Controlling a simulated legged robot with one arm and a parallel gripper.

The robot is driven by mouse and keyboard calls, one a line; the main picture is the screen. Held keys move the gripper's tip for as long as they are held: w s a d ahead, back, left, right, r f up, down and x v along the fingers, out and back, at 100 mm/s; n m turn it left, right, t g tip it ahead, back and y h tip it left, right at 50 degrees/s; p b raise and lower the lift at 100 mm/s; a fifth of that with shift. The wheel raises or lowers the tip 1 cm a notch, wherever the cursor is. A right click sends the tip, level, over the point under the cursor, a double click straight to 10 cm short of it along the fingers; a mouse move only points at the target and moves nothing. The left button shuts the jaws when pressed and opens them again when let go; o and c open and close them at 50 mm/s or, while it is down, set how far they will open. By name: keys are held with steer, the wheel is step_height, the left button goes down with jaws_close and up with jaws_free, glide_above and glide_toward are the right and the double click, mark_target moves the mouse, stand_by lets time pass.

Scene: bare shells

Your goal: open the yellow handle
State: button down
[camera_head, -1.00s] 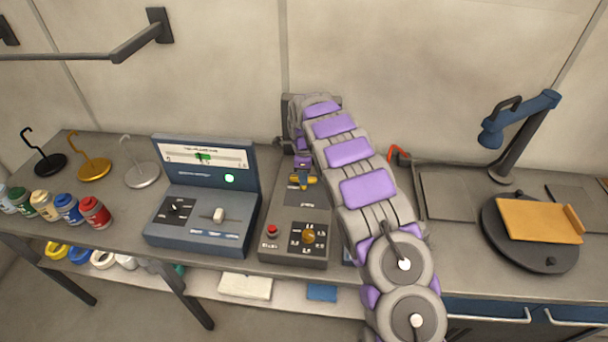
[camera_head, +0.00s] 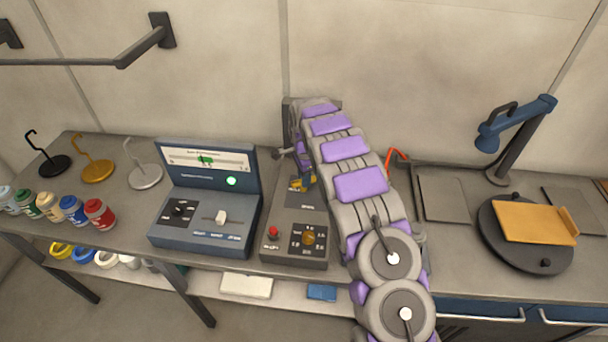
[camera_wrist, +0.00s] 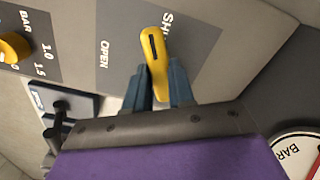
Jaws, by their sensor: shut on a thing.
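The yellow handle (camera_wrist: 154,52) stands out from a grey plate marked "OPEN" and a partly covered word starting "SH". In the wrist view its far end lies close to the "SH" letters. My gripper (camera_wrist: 163,82) has its two blue fingers on either side of the handle's near part, shut on it. In the head view the handle (camera_head: 310,181) is a small yellow patch on the grey panel box (camera_head: 288,222), partly hidden by my gripper (camera_head: 301,184) and arm.
The box also carries a red button (camera_head: 273,232) and an orange knob (camera_head: 308,238). A blue meter console (camera_head: 205,237) stands close on the left. A black turntable (camera_head: 505,255) and a blue lamp (camera_head: 515,125) are at the right.

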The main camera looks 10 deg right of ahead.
steer(key=n+p, duration=0.1)
steer(key=n, duration=0.2)
steer(key=n+p, duration=0.1)
steer(key=n, duration=0.2)
steer(key=shift+w+r, duration=0.2)
steer(key=n+p, duration=0.1)
steer(key=n, duration=0.5)
steer(key=shift+w+a, duration=0.1)
steer(key=shift+n, duration=0.3)
steer(key=c, duration=1.2)
jaws_free()
steer(key=shift+f, duration=0.1)
steer(key=shift+o, duration=1.2)
step_height(320, 180, up, 17)
steer(key=p, duration=0.1)
